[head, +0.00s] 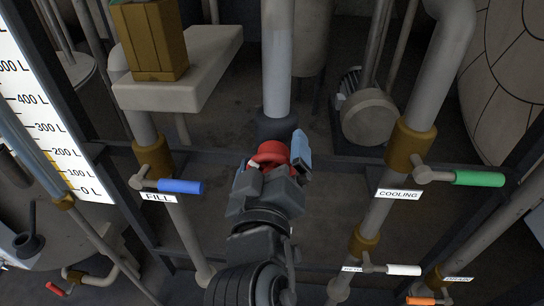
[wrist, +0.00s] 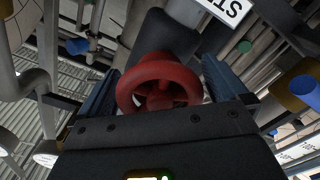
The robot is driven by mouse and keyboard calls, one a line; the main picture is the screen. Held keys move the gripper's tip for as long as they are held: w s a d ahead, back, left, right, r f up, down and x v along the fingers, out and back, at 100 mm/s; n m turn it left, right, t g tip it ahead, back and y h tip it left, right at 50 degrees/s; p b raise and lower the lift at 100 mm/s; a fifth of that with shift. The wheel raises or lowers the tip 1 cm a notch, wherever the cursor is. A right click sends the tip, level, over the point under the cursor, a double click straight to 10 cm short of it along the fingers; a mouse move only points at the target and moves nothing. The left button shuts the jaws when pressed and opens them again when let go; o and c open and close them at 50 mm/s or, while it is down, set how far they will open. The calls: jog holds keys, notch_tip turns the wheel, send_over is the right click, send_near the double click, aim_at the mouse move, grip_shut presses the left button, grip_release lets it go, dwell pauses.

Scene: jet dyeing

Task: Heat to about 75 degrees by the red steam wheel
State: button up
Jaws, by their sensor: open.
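The red steam wheel (head: 270,153) sits on a dark valve body under a grey vertical pipe, in the middle of the head view. It is partly hidden by my gripper (head: 275,160). In the wrist view the red wheel (wrist: 160,88) shows between the two blue-grey fingers of my gripper (wrist: 160,92). The fingers stand apart on either side of the wheel, and I cannot tell if they touch its rim. Part of a white label (wrist: 228,8) with the letters "ST" shows beyond the wheel. No temperature display is readable.
A blue FILL lever (head: 181,186) is left of my gripper. A green COOLING lever (head: 478,178), a white lever (head: 403,270) and an orange lever (head: 420,301) are on the right. A litre scale (head: 50,125) stands at the left. Dark frame bars cross behind.

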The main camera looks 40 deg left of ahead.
jog(key=c, duration=0.9)
jog(key=shift+c, duration=0.2)
jog(key=shift+f, duration=0.1)
jog(key=shift+f+m+b, duration=0.1)
jog(key=shift+m+b, duration=0.4)
jog(key=shift+b, duration=0.35)
jog(key=m+b, duration=0.6)
jog(key=m, duration=0.1)
jog(key=shift+r+m+b, duration=0.25)
jog(key=shift+m+b, duration=0.5)
jog(key=shift+m, duration=0.15)
